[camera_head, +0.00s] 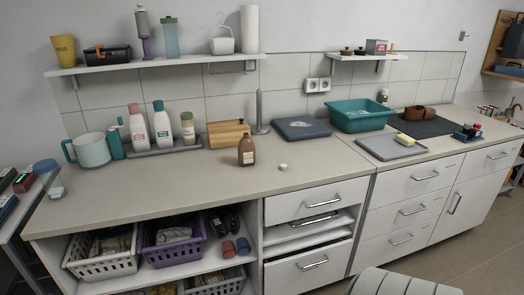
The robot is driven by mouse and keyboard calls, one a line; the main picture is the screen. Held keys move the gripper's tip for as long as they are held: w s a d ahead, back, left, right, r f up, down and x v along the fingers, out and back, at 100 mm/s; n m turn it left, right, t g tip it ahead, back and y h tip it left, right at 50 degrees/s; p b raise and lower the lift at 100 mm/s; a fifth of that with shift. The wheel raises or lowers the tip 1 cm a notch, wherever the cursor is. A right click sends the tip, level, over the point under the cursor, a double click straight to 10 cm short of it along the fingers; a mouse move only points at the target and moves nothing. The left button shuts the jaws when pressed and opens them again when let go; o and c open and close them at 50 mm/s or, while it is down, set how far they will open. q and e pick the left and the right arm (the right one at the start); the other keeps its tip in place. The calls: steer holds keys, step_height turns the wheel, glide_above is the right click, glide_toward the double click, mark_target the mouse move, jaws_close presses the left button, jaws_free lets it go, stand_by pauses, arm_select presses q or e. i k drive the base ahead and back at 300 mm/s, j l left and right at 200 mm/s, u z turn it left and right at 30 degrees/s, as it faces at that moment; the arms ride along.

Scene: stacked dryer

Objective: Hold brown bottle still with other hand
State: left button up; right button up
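A brown bottle (246,154) stands upright on the beige counter (190,185), left of the picture's middle. A small white round piece, perhaps a cap (283,167), lies on the counter to the right of the bottle. Neither of my grippers shows in the head view, and nothing is touching the bottle.
Behind the bottle are a wooden box (227,133), a grey upright post (260,112) and a dark blue flat case (301,129). White and green-lidded bottles stand on a grey tray (156,151) to the left. The counter front around the bottle is clear.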

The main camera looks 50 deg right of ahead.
mark_target(247, 149)
steer(key=z, duration=1.55)
